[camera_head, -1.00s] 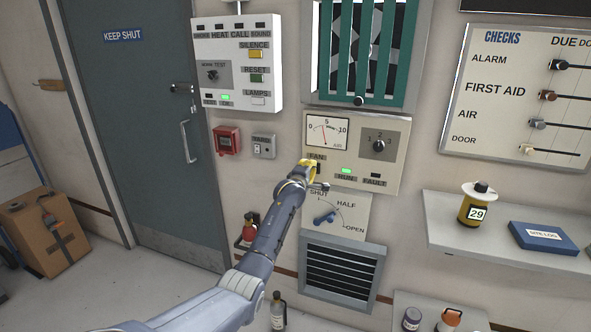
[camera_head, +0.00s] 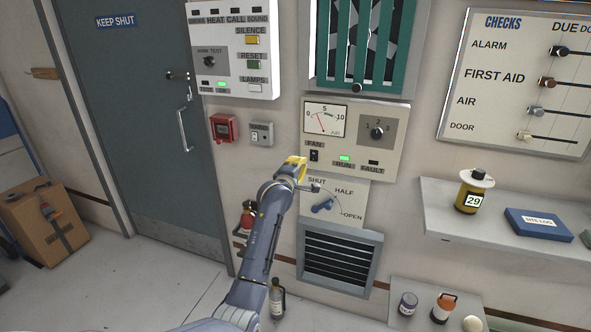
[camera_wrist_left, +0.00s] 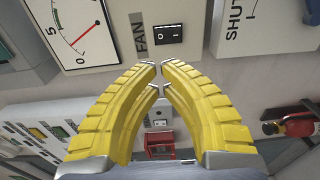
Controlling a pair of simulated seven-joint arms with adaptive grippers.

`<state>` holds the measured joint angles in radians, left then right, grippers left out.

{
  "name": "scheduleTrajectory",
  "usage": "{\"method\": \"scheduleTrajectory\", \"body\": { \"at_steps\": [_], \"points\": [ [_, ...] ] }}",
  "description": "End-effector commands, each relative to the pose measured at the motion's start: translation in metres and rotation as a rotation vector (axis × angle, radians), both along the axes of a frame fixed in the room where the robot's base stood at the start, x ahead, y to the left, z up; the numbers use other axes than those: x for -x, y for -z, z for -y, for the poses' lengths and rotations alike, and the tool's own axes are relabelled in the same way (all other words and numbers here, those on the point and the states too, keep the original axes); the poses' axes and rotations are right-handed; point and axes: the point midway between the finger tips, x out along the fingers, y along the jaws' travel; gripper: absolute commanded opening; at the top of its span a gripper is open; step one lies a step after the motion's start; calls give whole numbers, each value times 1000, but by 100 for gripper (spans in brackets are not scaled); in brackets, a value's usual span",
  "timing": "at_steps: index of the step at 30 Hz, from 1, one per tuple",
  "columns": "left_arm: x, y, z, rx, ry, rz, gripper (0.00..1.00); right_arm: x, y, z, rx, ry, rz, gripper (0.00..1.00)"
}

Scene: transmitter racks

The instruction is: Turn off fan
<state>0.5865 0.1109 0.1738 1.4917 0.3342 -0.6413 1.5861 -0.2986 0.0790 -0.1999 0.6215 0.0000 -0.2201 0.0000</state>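The fan switch (camera_head: 314,155) is a small black rocker beneath the FAN label on the cream fan panel (camera_head: 391,153). In the left wrist view the rocker (camera_wrist_left: 168,34) shows O and I marks; I cannot tell which side is pressed. My left gripper (camera_head: 301,162) has yellow fingers and appears just below and left of the switch, apart from it. In the left wrist view its fingertips (camera_wrist_left: 160,66) nearly meet with nothing between them. The green RUN lamp (camera_head: 344,158) is lit; the FAULT lamp (camera_head: 373,163) is dark. The gauge (camera_head: 325,118) needle is left of 5. My right gripper is out of view.
A louvre lever (camera_head: 322,206) marked SHUT, HALF, OPEN is close below my gripper, above a vent grille (camera_head: 337,257). The fan (camera_head: 361,45) sits behind green bars above. A heat call panel (camera_head: 232,50) and red call box (camera_head: 223,128) are to the left.

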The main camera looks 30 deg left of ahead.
Motion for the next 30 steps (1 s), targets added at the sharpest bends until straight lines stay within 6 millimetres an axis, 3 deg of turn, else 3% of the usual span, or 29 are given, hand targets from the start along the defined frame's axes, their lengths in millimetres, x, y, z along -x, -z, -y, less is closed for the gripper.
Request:
{"method": "scheduleTrajectory", "body": {
  "at_steps": [6, 12, 30],
  "points": [
    [24, -2, 2, 0, -1, 0, 0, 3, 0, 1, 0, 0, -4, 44],
    [36, -3, 4, 0, 0, 0, 0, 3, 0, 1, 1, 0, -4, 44],
    [39, -3, 4, -2, -1, 0, 0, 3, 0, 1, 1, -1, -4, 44]
  ]
}}
